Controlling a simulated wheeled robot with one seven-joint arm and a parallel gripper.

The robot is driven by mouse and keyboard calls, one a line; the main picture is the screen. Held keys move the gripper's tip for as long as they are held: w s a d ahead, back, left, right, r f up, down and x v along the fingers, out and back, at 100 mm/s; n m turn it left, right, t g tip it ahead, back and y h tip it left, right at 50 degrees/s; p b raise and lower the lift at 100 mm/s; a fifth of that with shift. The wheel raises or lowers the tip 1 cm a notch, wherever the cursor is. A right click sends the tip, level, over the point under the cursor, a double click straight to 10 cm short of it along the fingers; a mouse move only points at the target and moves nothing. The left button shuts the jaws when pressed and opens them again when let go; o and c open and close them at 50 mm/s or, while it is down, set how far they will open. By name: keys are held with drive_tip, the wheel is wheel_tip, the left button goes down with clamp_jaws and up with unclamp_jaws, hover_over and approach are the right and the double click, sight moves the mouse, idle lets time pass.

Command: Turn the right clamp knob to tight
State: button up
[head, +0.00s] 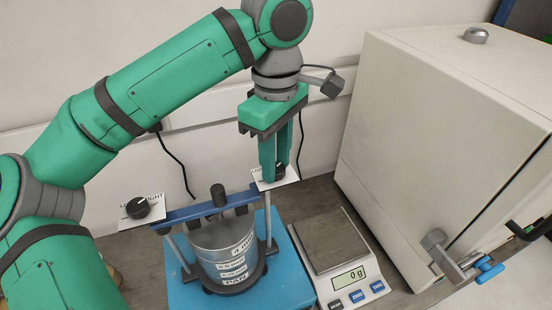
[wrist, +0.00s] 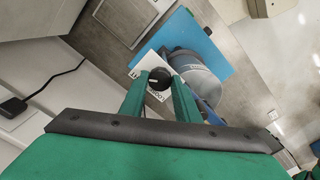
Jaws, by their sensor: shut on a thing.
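The right clamp knob (wrist: 159,78) is a black round knob on a white label plate (head: 289,178), with a light pointer line across it in the wrist view. My gripper (head: 277,170) points down over it, with its two green fingers closed on the knob's sides. In the head view the fingers hide most of the knob, and the label is partly covered. The left clamp knob (head: 139,208) sits on its own white plate at the other end of the blue clamp bar (head: 190,212). The bar crosses above a grey sieve stack (head: 222,244) on a blue shaker base (head: 290,284).
A scale (head: 340,252) reading 0 g stands just right of the shaker. A large cream cabinet (head: 430,130) with a latch handle (head: 440,250) fills the right side. A wall lies close behind, with a black cable (head: 177,160) hanging there.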

drive_tip(key=shift+m, duration=0.6)
drive_tip(key=o, duration=1)
drive_tip(key=shift+o, duration=0.2)
wheel_tip(320, 180, up, 11)
drive_tip(key=shift+f, duration=0.1)
